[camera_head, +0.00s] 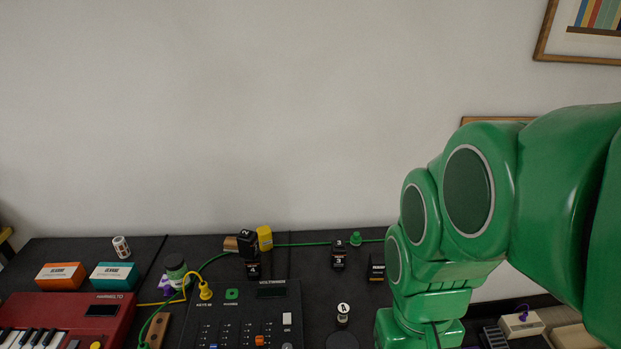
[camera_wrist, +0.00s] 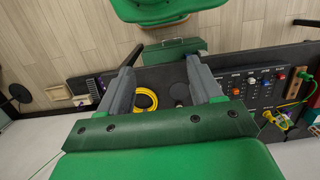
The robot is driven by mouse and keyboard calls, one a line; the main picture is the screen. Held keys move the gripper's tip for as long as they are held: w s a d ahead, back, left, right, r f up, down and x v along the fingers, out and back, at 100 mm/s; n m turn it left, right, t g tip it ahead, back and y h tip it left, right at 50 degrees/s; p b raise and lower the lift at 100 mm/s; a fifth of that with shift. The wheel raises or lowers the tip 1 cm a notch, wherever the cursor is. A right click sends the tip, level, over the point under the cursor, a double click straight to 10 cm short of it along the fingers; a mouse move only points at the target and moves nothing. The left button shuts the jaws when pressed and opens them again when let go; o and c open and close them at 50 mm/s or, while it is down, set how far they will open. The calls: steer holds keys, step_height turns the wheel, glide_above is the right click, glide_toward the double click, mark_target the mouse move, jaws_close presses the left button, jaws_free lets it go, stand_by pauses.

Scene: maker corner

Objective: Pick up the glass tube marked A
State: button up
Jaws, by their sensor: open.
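The glass tube marked A (camera_head: 343,312) stands upright on the dark table (camera_head: 315,262), right of the mixer, with a white top bearing the letter A. I cannot make out the tube in the wrist view. My gripper (camera_wrist: 158,80) is open and empty, its two grey fingers wide apart above the table. A coiled yellow cable (camera_wrist: 146,98) shows between the fingers, below them. In the head view my green arm comes in from the right and its fingers are not visible. The tube stands left of the arm's lower end.
A black mixer (camera_head: 255,320) with knobs stands left of the tube. A dark disc (camera_head: 342,341) lies just in front of it. Black numbered blocks (camera_head: 338,260) stand behind. A red keyboard (camera_head: 75,312), orange box (camera_head: 61,276) and teal box (camera_head: 113,276) are at the left.

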step_height(320, 180, up, 4)
steer(key=m+t+y, duration=0.8)
steer(key=m+y, duration=0.4)
steer(key=m, duration=1.2)
glide_above(343, 316)
steer(key=s+d, duration=0.1)
steer(key=d, duration=0.4)
steer(key=shift+n, duration=0.3)
step_height(343, 316, down, 34)
steer(key=shift+s+r, duration=0.1)
steer(key=shift+s, duration=0.05)
steer(key=shift+w+x, duration=0.2)
steer(key=shift+x, duration=3.75)
steer(key=shift+r, duration=0.15)
steer(key=c, duration=1.1)
